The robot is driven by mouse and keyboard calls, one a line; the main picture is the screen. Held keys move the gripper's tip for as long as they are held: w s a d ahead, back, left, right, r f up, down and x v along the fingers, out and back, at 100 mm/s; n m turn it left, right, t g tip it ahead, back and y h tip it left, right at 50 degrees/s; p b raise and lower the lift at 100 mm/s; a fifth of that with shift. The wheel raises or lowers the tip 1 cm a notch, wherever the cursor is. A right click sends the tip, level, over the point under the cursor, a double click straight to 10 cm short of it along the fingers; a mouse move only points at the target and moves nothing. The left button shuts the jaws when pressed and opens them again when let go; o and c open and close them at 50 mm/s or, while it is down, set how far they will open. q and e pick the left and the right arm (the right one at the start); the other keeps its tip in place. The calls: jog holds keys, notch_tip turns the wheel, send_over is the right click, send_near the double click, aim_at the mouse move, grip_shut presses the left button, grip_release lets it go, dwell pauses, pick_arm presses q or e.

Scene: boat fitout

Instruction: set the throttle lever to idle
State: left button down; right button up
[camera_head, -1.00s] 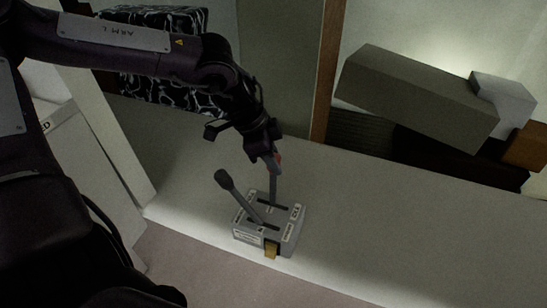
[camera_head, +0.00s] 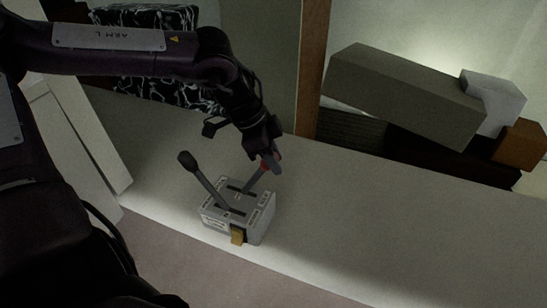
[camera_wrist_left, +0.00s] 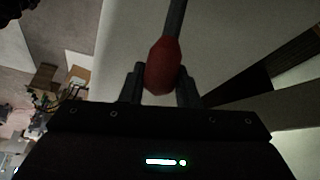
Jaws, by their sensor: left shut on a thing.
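A grey control box (camera_head: 240,210) with two levers sits on the pale counter. The red-knobbed throttle lever (camera_head: 257,182) leans to the right, and the black-knobbed lever (camera_head: 205,181) leans to the left. My left gripper (camera_head: 268,160) is at the top of the red-knobbed lever. In the left wrist view, the red knob (camera_wrist_left: 163,66) sits between the two fingers of my left gripper (camera_wrist_left: 160,88), which is shut on it. The lettering on the box is too small to read. My right gripper does not show.
The pale counter (camera_head: 380,215) is clear to the right of the box. A wooden post (camera_head: 313,70) rises behind it. A long grey-brown block (camera_head: 405,95) and a white block (camera_head: 492,100) lie at the back right. A yellow tab (camera_head: 237,235) hangs on the box's front.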

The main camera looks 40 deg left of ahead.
pick_arm(q)
jog(key=c, duration=1.4)
grip_release()
jog(key=shift+s+d+f, duration=0.1)
jog(key=shift+s+f, duration=0.1)
jog(key=shift+o, duration=1.4)
jog(key=shift+r, duration=0.2)
jog(key=v, duration=0.6)
jog(key=shift+r, duration=0.4)
jog(key=shift+s+a+r, duration=0.15)
jog(key=shift+a+r, duration=0.15)
jog(key=shift+r, duration=0.05)
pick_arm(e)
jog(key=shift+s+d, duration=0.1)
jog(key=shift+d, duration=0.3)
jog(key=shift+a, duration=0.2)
